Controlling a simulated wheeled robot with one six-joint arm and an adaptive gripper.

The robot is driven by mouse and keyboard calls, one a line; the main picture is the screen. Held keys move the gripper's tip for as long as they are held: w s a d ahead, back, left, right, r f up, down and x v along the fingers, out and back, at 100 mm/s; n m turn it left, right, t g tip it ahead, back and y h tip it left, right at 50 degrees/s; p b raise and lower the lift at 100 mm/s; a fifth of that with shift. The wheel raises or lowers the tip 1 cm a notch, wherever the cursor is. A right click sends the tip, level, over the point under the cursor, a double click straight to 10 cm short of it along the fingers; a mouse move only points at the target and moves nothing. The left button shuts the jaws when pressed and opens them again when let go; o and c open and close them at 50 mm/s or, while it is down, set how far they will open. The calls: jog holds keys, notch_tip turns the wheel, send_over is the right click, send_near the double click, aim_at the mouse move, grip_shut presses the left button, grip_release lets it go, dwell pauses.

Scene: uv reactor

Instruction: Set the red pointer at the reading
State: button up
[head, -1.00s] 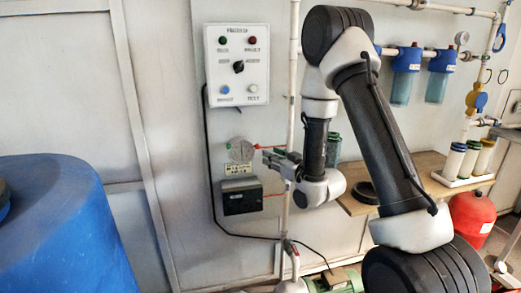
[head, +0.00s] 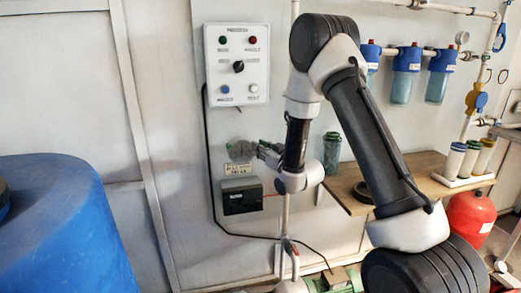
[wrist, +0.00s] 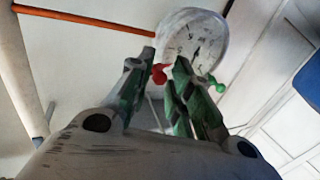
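A round white gauge (wrist: 196,36) with dark markings is on the wall just beyond my gripper in the wrist view. In the head view the gauge (head: 237,146) is mostly covered by my gripper. A small red pointer tab (wrist: 158,73) shows between my fingers, close to the left one; I cannot tell whether they touch. A small green tab (wrist: 218,85) sits right of the right finger. My gripper (wrist: 165,58) is open, its fingers apart on either side of the red tab. It also shows in the head view (head: 262,149). The reading is too small to make out.
A label plate (head: 238,168) and a dark box (head: 242,196) are below the gauge. A switch panel (head: 237,64) hangs above. An orange-red pipe (wrist: 85,20) runs along the wall. A wooden bench (head: 420,180) stands to the right, a blue tank (head: 70,225) to the left.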

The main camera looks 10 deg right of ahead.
grip_shut()
jog(key=shift+a+r+n, duration=0.1)
jog(key=shift+r+n, duration=0.1)
jog(key=shift+n, duration=0.2)
dwell(0.4)
jog(key=a+r+n+g+h, duration=0.1)
jog(key=n, duration=0.1)
jog(key=a+r+n+g, duration=0.1)
jog(key=r+n, duration=0.1)
jog(key=n, duration=0.1)
jog(key=shift+a+h, duration=0.35)
jog(key=shift+h, duration=0.05)
jog(key=a+n+h, duration=0.1)
jog(key=a+n, duration=0.1)
jog(key=n, duration=0.1)
jog(key=shift+a+r+g+h, duration=0.1)
jog(key=shift+r+g+h, duration=0.3)
jog(key=shift+a+n+h, duration=0.4)
jog(key=shift+a+n, duration=0.1)
jog(key=shift+n, duration=0.3)
jog(key=shift+s, duration=0.1)
